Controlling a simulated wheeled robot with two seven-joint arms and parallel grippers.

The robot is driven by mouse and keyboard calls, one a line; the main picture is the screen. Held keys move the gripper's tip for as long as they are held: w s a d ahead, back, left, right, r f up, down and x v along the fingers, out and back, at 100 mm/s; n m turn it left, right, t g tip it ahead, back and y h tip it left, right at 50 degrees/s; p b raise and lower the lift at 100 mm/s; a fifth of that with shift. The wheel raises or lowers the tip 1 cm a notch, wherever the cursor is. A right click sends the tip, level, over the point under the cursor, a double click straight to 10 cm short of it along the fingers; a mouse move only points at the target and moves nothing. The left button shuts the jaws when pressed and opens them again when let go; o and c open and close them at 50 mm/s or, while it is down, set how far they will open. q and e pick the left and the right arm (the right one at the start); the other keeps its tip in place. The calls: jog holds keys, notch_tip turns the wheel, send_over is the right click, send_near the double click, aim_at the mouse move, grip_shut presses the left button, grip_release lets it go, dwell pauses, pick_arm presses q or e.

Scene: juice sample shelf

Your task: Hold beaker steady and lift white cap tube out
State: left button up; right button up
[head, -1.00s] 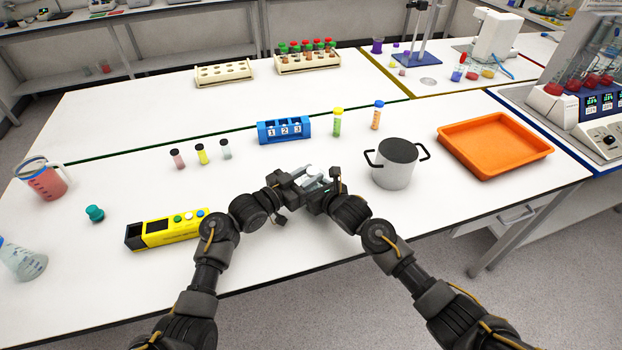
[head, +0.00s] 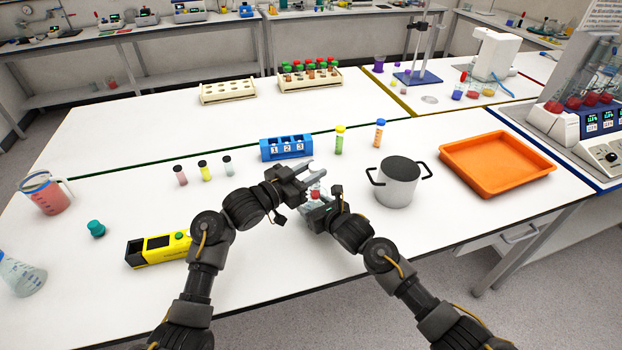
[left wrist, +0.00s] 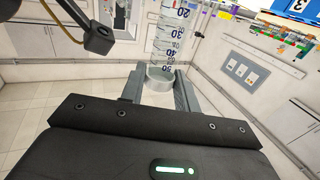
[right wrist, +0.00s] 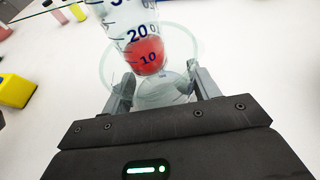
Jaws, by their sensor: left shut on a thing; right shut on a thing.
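A clear graduated tube (left wrist: 168,38) with a pale cap (left wrist: 159,78) shows in the left wrist view. My left gripper (head: 305,172) is shut on its capped end, and the fingers show on both sides of it. Red liquid fills the tube's rounded end (right wrist: 146,57) in the right wrist view; it also shows as a red spot (head: 315,193) in the head view. My right gripper (right wrist: 163,88) is shut on a clear beaker (right wrist: 184,45). The tube's lower end overlaps the beaker's mouth, and I cannot tell whether it is inside or above the rim.
A blue numbered rack (head: 285,148) stands behind the grippers. A silver pot (head: 398,183) and orange tray (head: 497,160) are to the right. A yellow device (head: 160,249) lies left, by my left arm. Several small vials (head: 203,170) stand behind it.

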pick_arm(q)
jog(key=shift+r, duration=0.95)
pick_arm(e)
jog(key=shift+f, duration=0.1)
jog(key=o, duration=1.2)
jog(key=v, duration=1.2)
